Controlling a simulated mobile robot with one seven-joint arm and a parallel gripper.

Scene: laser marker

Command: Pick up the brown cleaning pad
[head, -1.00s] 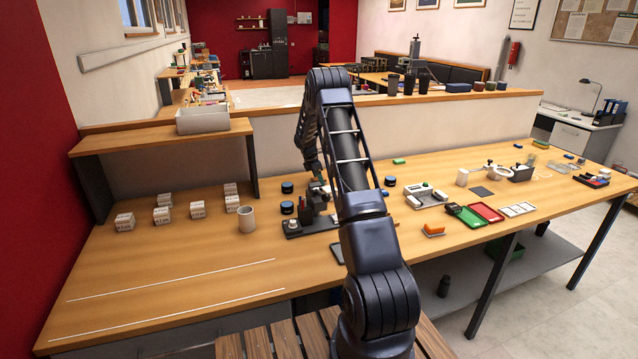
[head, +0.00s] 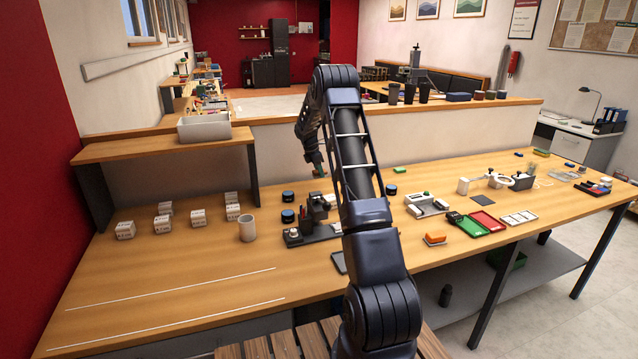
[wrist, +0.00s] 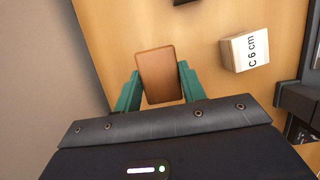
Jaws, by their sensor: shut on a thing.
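The brown cleaning pad (wrist: 158,76) is a flat, rounded rectangular block. In the wrist view it sits between the two teal fingers of my gripper (wrist: 159,88), which are shut on its sides. In the head view my gripper (head: 317,170) hangs above the back of the workbench, behind the dark fixture. The pad cannot be made out clearly in the head view.
Dark round tins (head: 288,216), a dark fixture (head: 318,208) and a grey cup (head: 247,228) stand on the workbench (head: 190,262). The bench's front left is largely clear.

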